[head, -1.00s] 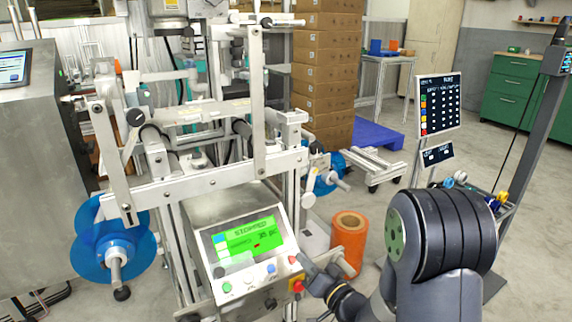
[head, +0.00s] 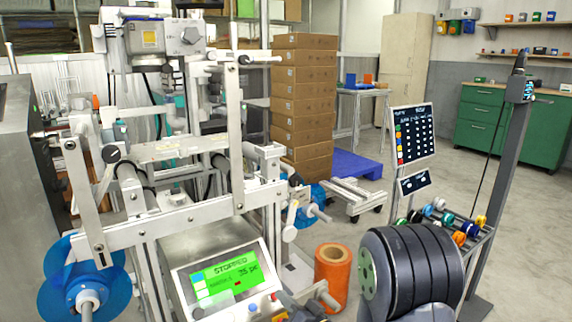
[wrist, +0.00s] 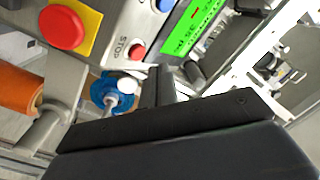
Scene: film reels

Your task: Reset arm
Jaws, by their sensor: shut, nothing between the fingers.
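My gripper (wrist: 165,88) is shut and empty in the wrist view, its dark fingers close in front of the machine's control panel. In the head view my arm is at the lower right and the gripper is mostly cut off by the bottom edge. The control panel has a green screen (head: 228,274) reading STOPPED. In the wrist view a red button on a yellow plate (wrist: 62,27) and a smaller red button by the word STOP (wrist: 137,52) show near the fingers. Whether the fingers touch the panel cannot be told.
The machine frame (head: 180,215) fills the left, with blue reels (head: 62,285) on it. An orange roll (head: 332,275) stands on the floor beside it. A display stand (head: 414,135) and a rack of coloured spools (head: 455,222) are at right. Open floor lies behind.

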